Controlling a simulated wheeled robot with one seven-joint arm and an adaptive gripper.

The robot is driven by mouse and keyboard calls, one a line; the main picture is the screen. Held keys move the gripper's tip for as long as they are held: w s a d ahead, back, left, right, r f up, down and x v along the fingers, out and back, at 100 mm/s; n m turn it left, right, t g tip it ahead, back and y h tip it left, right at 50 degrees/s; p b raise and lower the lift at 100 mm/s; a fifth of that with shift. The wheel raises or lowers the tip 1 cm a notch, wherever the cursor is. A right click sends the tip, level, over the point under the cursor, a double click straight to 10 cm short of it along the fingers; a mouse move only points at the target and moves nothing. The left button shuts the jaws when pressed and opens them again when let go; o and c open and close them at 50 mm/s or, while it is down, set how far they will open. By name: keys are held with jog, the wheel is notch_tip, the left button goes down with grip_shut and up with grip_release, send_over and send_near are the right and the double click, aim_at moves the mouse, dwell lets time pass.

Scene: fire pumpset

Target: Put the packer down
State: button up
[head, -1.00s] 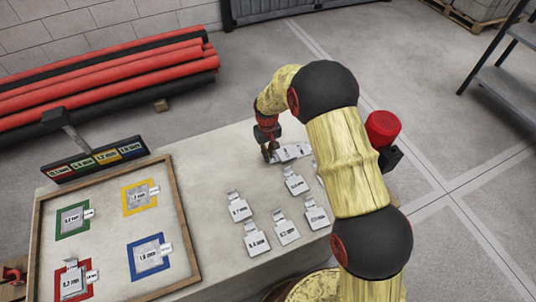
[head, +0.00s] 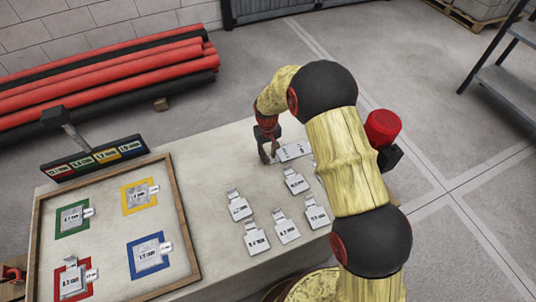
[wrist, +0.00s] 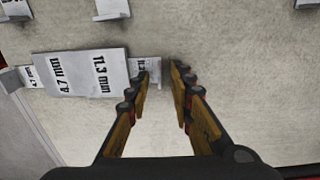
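A light grey packer plate lies on the pale table top by my gripper, seen in the head view (head: 294,151). In the wrist view the plate (wrist: 82,72) bears the markings "4.7 mm" and "11.3 mm"; I cannot tell whether it is one plate or two stacked. A narrow tab (wrist: 152,68) sticks out from its right end towards my fingertips. My gripper (wrist: 160,78) is open, with a clear gap between its fingers. The left fingertip overlaps the tab in the picture; I cannot tell whether they touch. In the head view my gripper (head: 268,158) is just left of the plate.
Several labelled packers (head: 285,231) lie on the table nearer the robot. A wood-framed board (head: 183,215) with coloured squares holding packers fills the table's left part, with a colour-label stand (head: 95,159) behind. Bare table top lies between board and packers.

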notch_tip(320, 180, up, 13)
jog(key=p, duration=0.3)
jog(key=shift+p, duration=0.35)
jog(key=shift+r, duration=0.15)
jog(key=s+d+r+m+t, duration=0.1)
jog(key=s+d+r, duration=0.25)
jog(key=r, duration=0.35)
jog(key=s+d+r+t, duration=0.1)
jog(key=s+d+r, duration=0.25)
jog(key=r, duration=0.45)
jog(key=s+d+r+m+t, duration=0.1)
jog(key=s+d+r, duration=0.25)
jog(key=r, duration=0.35)
jog(key=s+d+r+m+t, duration=0.1)
jog(key=s+d+r, duration=0.1)
jog(key=s, duration=0.5)
jog(key=s+d+r, duration=0.2)
jog(key=s+d, duration=0.1)
jog(key=s, duration=0.5)
jog(key=s+d+r+m+t, duration=0.1)
jog(key=s+d+r, duration=0.1)
jog(key=s, duration=0.6)
jog(key=shift+d+m+t, duration=0.3)
jog(key=shift+d, duration=0.15)
